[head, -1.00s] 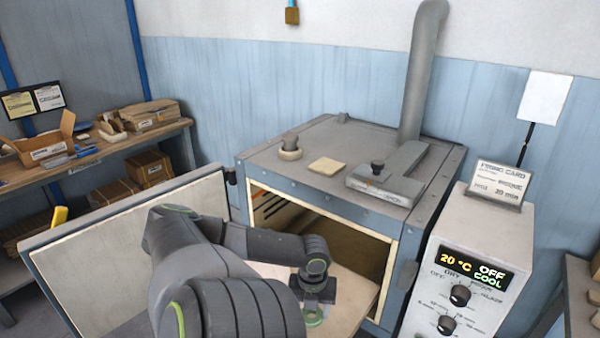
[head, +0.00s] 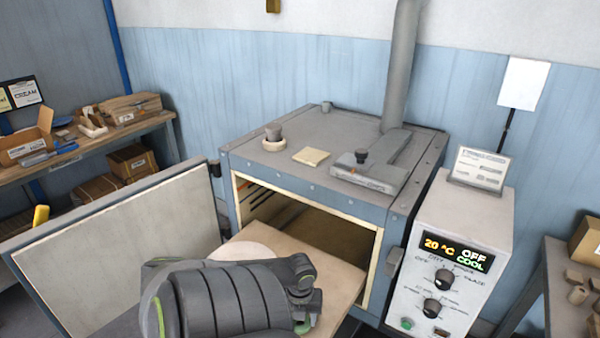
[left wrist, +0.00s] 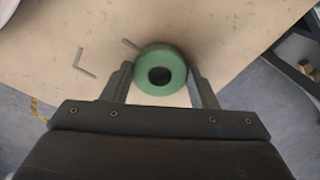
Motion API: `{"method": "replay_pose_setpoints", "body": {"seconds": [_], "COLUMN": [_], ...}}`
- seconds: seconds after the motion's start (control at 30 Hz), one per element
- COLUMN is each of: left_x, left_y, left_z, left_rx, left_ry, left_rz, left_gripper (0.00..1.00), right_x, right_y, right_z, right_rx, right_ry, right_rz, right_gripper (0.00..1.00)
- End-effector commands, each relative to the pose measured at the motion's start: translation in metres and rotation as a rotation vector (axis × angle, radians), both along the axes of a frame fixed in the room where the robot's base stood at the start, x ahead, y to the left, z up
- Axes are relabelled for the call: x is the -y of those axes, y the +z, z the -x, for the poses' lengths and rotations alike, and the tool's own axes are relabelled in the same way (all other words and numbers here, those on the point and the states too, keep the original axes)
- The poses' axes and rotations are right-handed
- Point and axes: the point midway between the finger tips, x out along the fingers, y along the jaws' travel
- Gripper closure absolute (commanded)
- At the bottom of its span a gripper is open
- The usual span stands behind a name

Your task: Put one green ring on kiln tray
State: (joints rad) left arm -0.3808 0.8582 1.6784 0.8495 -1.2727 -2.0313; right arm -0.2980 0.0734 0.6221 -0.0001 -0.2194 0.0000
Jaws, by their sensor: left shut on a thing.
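The green ring (left wrist: 160,56) is between the two fingers of my left gripper (left wrist: 160,80), which is shut on it, in the left wrist view. In the head view, a sliver of the ring (head: 303,328) shows at the lower edge, below my wrist. The kiln tray (head: 338,272) is the flat beige board pulled out of the open kiln. The tray (left wrist: 225,30) also lies under the ring in the left wrist view. I cannot tell whether the ring touches the tray. An L-shaped mark (left wrist: 85,64) is on the tray, left of the ring. My right gripper is not in view.
The kiln (head: 300,190) stands open, its door (head: 120,235) swung out to the left. A pale disc (head: 248,250) lies on the tray's left part. A control box (head: 450,270) reading 20 °C, OFF, COOL stands at the right. My left arm hides the tray's front.

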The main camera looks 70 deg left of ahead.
Motion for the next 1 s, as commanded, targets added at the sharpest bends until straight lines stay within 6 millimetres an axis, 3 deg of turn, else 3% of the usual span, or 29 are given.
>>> {"method": "replay_pose_setpoints", "body": {"seconds": [0.2, 0.23, 0.4, 0.8, 1.0], "left_x": [0.0, 0.0, 0.0, -0.001, -0.002], "left_y": [-0.004, -0.003, -0.002, 0.005, 0.032], "left_z": [0.0, 0.0, 0.0, 0.0, 0.0], "left_rx": [0.0, 0.0, 0.0, 0.001, -0.002], "left_ry": [0.0, 0.0, 0.0, -0.002, -0.006], "left_rz": [0.0, 0.0, 0.0, -0.002, -0.005], "left_gripper": [0.69, 0.44, 0.25, 0.25, 0.25], "right_x": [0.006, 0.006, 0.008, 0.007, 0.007], "right_y": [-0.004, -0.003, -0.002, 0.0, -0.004], "right_z": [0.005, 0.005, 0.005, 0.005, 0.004], "right_rx": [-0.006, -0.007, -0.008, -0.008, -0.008], "right_ry": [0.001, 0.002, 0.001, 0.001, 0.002], "right_rz": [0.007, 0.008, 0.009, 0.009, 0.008], "right_gripper": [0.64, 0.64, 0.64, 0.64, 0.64]}}
